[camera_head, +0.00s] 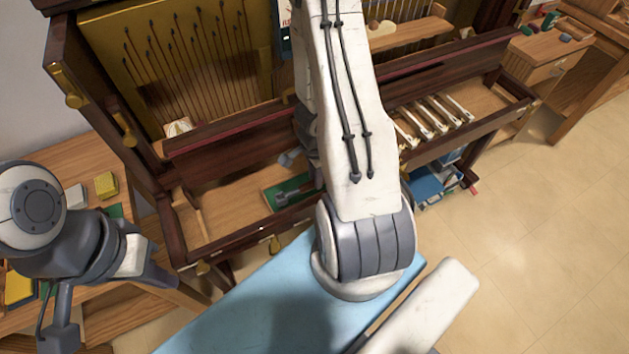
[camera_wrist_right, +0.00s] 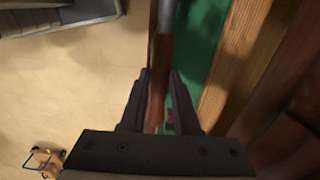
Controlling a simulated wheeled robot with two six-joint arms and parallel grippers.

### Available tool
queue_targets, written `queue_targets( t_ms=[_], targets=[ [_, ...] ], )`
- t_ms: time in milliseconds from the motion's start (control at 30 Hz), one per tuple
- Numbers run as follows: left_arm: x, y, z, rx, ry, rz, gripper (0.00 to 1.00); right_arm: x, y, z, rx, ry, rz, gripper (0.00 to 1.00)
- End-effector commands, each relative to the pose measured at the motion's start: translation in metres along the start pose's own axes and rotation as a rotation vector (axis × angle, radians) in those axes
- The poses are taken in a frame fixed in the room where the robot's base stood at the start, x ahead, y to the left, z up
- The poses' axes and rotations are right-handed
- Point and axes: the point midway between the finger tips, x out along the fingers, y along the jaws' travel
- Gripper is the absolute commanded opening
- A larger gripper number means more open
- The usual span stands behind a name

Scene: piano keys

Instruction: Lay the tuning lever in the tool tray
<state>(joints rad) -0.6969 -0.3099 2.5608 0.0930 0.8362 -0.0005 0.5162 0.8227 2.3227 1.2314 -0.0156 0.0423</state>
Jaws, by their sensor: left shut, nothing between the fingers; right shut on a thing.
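My right gripper (camera_wrist_right: 160,85) is shut on the tuning lever (camera_wrist_right: 157,80), which has a reddish-brown handle and a grey metal shaft running up out of the wrist view. Beside it on the right is a green surface (camera_wrist_right: 202,35) with a wooden edge. In the head view a green-lined tray (camera_head: 298,183) lies in the piano's open front, partly covered by my right arm. The right fingers are mostly hidden there, and I cannot tell whether the lever touches the green. My left gripper (camera_head: 60,335) is shut and empty at the lower left.
The open piano case (camera_head: 225,210) surrounds the tray. Several white keys (camera_head: 435,115) lie to the right. A blue-topped bench (camera_head: 260,310) stands in front. A wooden table (camera_head: 90,150) on the left holds a yellow block (camera_head: 107,184). The floor at right is clear.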

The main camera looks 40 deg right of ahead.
Motion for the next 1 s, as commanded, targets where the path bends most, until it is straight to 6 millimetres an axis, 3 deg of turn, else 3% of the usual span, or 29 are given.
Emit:
queue_targets(
  t_ms=[333,800,1000],
  targets=[
    [-0.001,0.000,0.000,0.000,0.001,0.000,0.00,0.004,-0.007,0.001,0.013,-0.014,-0.006,0.00],
    [-0.010,0.001,-0.001,0.000,0.001,0.000,0.00,0.040,-0.035,0.002,0.011,-0.013,-0.004,0.00],
    [-0.024,0.002,-0.002,0.000,0.001,0.000,0.00,0.054,-0.047,0.002,0.012,-0.013,-0.004,0.00]
  ],
)
